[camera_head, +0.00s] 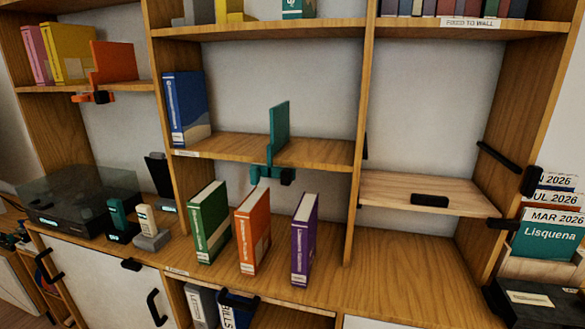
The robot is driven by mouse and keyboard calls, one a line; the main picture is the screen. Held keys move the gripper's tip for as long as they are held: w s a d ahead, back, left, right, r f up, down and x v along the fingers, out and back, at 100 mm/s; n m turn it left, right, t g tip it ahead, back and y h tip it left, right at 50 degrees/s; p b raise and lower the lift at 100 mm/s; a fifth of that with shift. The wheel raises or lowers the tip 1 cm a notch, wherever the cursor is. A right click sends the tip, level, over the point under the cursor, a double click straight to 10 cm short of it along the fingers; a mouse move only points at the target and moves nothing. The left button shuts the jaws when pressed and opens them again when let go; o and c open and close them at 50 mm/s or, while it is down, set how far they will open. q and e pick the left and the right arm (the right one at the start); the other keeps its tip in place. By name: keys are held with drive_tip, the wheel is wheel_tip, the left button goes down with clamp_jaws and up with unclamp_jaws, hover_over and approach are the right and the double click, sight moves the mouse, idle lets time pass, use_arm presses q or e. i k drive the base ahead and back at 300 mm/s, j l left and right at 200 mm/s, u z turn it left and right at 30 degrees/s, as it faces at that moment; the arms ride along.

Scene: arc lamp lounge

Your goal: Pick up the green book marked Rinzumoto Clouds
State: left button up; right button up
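A green book (208,222) stands upright on the wide wooden counter of the shelf unit, left of the middle. Its spine faces me and carries white lettering too small to read for sure. An orange book (252,232) stands to its right, with a gap between them. A purple book (304,240) stands further right, apart from the orange one. Nothing touches the green book that I can see. Neither of my grippers is in view.
A blue book (186,108) and a teal bookend (279,128) stand on the shelf above. Left of the green book are a small white device (149,228) and a dark-lidded turntable (85,200). The counter right of the purple book is bare, under a pale shelf (400,188).

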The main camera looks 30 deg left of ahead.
sight(208, 211)
drive_tip(key=j+u, duration=0.1)
drive_tip(key=u, duration=1.35)
drive_tip(key=i+j+z, duration=0.3)
drive_tip(key=j+z, duration=0.3)
drive_tip(key=i+j+z, duration=0.15)
drive_tip(key=j+z, duration=0.2)
drive_tip(key=j, duration=0.1)
